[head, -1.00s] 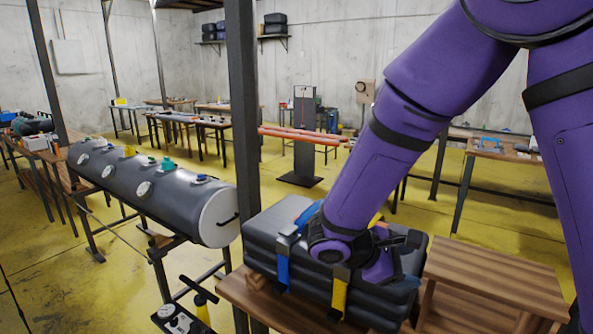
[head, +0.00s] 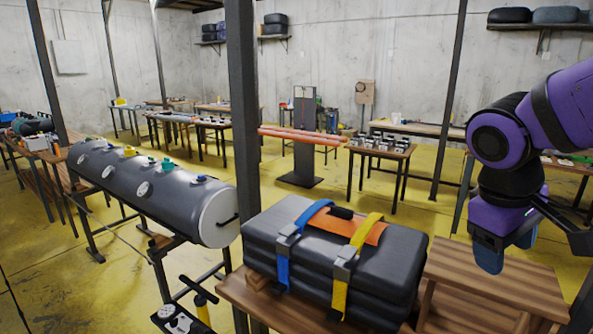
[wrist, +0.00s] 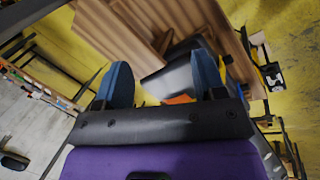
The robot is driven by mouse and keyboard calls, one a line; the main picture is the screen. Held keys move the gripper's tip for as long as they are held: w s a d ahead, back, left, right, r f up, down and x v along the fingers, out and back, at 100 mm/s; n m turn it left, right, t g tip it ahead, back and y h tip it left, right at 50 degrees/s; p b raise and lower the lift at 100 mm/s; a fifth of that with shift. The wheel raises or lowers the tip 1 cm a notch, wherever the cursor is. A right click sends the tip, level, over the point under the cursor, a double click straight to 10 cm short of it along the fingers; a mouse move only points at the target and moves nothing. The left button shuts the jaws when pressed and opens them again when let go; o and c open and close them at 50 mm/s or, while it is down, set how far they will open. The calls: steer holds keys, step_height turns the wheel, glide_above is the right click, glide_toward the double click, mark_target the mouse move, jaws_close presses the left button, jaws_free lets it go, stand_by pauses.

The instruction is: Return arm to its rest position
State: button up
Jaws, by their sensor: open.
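My purple arm is raised at the right of the head view, with my gripper (head: 500,258) hanging above the wooden bench, right of the dark folded boat pack (head: 345,262). In the wrist view my gripper (wrist: 163,85) shows two blue fingers spread wide apart with nothing between them. The pack is bound by a blue strap (head: 283,262) and a yellow strap (head: 345,280), with an orange patch (head: 350,228) on top. Part of the pack also shows in the wrist view (wrist: 178,76), beyond the fingers and apart from them.
The stepped wooden bench (head: 495,280) lies under my gripper. A dark metal post (head: 243,120) stands left of the pack. A grey inflatable tube (head: 150,190) with valves rests on a stand at left.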

steer(key=s+r+m+t+y, duration=0.3)
steer(key=s+r+m+t, duration=0.1)
steer(key=s+r, duration=0.1)
steer(key=shift+s+d+r+t+y, duration=0.25)
steer(key=shift+s+t+y, duration=0.05)
steer(key=shift+s, duration=0.4)
stand_by(1.3)
